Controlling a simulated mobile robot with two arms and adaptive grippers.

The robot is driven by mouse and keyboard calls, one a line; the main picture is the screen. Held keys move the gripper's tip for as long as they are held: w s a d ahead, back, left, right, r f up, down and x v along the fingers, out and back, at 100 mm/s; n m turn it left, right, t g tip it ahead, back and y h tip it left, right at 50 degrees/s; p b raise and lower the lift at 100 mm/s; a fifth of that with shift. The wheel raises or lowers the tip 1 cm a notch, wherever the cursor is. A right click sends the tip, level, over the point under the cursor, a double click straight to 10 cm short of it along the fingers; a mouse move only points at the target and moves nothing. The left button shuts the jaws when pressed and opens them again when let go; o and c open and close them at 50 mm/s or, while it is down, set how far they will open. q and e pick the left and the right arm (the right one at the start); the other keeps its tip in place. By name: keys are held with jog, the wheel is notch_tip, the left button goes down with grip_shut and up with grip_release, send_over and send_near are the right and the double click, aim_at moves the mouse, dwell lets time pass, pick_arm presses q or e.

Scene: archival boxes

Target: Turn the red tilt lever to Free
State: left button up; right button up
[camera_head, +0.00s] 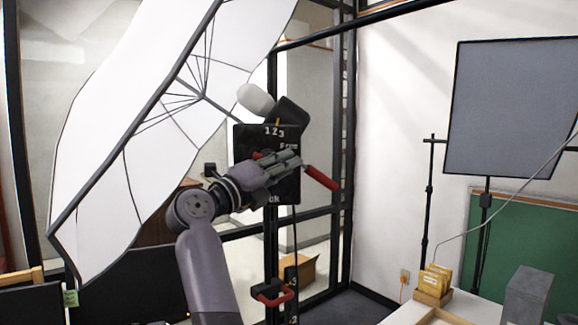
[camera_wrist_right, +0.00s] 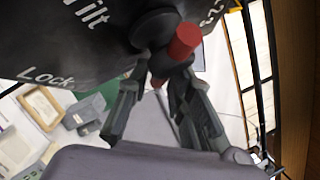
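The black tilt panel (camera_head: 240,141) hangs below the umbrella lamp, with "1 2 3" on top, a partly hidden "Free" at its upper right and "Lock" at its bottom. The red tilt lever (camera_head: 320,178) sticks out past the panel's right edge, slanting down to the right. My right gripper (camera_head: 292,159) is in front of the panel and hides the lever's middle. In the right wrist view, the red lever end (camera_wrist_right: 185,40) is by the black hub, just beyond my right gripper (camera_wrist_right: 161,75). Its fingers are apart; contact is unclear. My left gripper is out of view.
A second red lever (camera_head: 272,293) is lower on the stand. The white umbrella (camera_head: 110,150) fills the left. A grey panel (camera_head: 510,110) on a stand is at right. A table (camera_head: 470,309) at lower right holds a file box (camera_head: 432,292) and grey box (camera_head: 528,295).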

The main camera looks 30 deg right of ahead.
jog(key=shift+a, duration=0.1)
jog(key=shift+c, duration=0.7)
grip_shut()
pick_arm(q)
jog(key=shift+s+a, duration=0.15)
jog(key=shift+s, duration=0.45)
